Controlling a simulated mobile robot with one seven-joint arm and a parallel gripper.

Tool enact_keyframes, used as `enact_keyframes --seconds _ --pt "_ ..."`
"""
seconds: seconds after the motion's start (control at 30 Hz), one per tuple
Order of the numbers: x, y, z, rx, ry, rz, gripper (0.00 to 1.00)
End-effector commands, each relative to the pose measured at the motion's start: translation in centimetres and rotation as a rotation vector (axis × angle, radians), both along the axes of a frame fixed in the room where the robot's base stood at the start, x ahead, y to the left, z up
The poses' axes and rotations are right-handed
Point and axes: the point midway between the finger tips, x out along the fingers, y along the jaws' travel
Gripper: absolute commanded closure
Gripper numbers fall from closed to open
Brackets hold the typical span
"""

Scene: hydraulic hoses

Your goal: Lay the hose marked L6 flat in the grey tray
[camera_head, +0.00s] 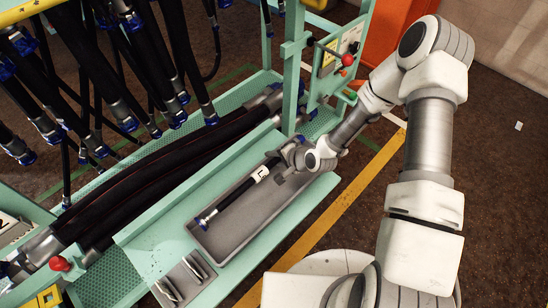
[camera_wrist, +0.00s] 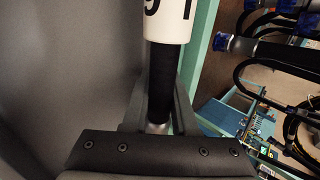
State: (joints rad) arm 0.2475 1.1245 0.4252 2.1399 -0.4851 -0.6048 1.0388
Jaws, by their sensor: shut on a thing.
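The hose marked L6 (camera_head: 236,194) is short and black with a white label and a blue-capped end. In the head view it lies lengthwise over the grey tray (camera_head: 240,236), its capped end by the tray's left end. I cannot tell whether it touches the tray floor. My gripper (camera_head: 282,162) is at the tray's right end, shut on the hose near its other end. In the wrist view the hose (camera_wrist: 161,85) runs between the fingers of my gripper (camera_wrist: 158,108), with the label upside down beyond them. The gripped end is partly hidden.
The tray sits on a green bench (camera_head: 160,245). Thick black hoses (camera_head: 160,180) lie behind it, and several more hang from a rack at upper left. A green post (camera_head: 294,75) and a panel with a red knob (camera_head: 347,60) stand close behind my gripper.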

Motion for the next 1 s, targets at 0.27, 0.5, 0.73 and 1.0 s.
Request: enact_keyframes --seconds 0.27,0.5,0.73,1.0 --pt "-0.4 -0.3 -0.9 -0.006 0.016 -0.003 1.0" --pt "-0.6 -0.4 -1.1 -0.009 0.021 -0.004 0.61" --pt "-0.7 -0.6 -1.0 -0.01 0.022 -0.004 0.39" --pt "-2.3 -2.8 2.5 -0.006 0.016 -0.006 0.39"
